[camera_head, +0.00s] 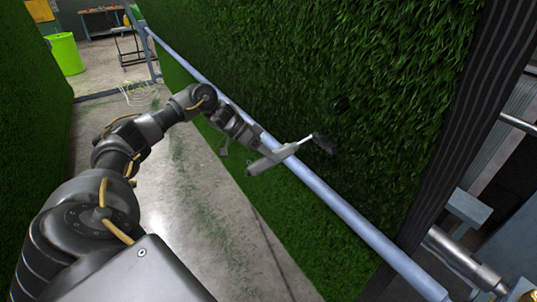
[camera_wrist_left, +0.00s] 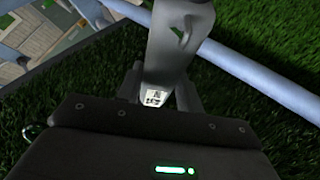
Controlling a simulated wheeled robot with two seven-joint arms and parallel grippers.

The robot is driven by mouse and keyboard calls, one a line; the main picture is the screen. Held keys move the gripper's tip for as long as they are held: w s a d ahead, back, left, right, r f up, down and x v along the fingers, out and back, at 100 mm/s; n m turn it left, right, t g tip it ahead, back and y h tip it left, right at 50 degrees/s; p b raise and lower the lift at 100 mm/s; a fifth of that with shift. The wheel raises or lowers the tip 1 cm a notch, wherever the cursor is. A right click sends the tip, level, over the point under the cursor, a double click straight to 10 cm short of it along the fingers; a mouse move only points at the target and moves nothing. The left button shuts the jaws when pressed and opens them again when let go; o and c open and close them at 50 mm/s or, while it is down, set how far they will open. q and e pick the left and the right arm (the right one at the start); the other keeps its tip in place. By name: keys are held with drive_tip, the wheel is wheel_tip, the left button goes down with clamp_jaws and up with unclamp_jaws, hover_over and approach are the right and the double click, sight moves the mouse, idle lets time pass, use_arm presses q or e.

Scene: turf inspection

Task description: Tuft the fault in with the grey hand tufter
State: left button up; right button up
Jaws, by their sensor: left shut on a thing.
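My left gripper (camera_head: 258,143) is shut on the grey hand tufter (camera_head: 272,159), in front of the blue-grey rail. I cannot tell if the head touches the turf. In the left wrist view the tufter's grey body (camera_wrist_left: 172,45) rises from between the fingers (camera_wrist_left: 187,95), with a small white label near the grip. My right gripper is not in view.
The rail (camera_head: 345,208) runs diagonally along the turf, close under the tufter. Another turf wall (camera_head: 35,120) stands left, with a concrete aisle (camera_head: 185,215) between. A lime bin (camera_head: 65,53) and a workbench (camera_head: 100,22) are far back. Metal machine parts stand right.

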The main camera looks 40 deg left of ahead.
sight(280, 162)
use_arm(q)
drive_tip(key=shift+w+d+r, duration=0.15)
drive_tip(key=shift+w+r, duration=0.1)
drive_tip(key=shift+w, duration=0.25)
drive_tip(key=shift+p, duration=0.3)
drive_tip(key=shift+s+d+p, duration=0.2)
drive_tip(key=shift+d+p, duration=0.3)
drive_tip(key=shift+d, duration=0.05)
drive_tip(key=shift+s+d, duration=0.1)
drive_tip(key=shift+d, duration=0.3)
drive_tip(key=shift+d+p, duration=0.1)
drive_tip(key=shift+p, duration=0.2)
drive_tip(key=shift+d+r+p, duration=0.1)
drive_tip(key=shift+d+p, duration=0.25)
drive_tip(key=shift+p, duration=0.05)
drive_tip(key=shift+s+d+p, duration=0.2)
drive_tip(key=shift+d+p, duration=0.1)
drive_tip(key=shift+d, duration=0.15)
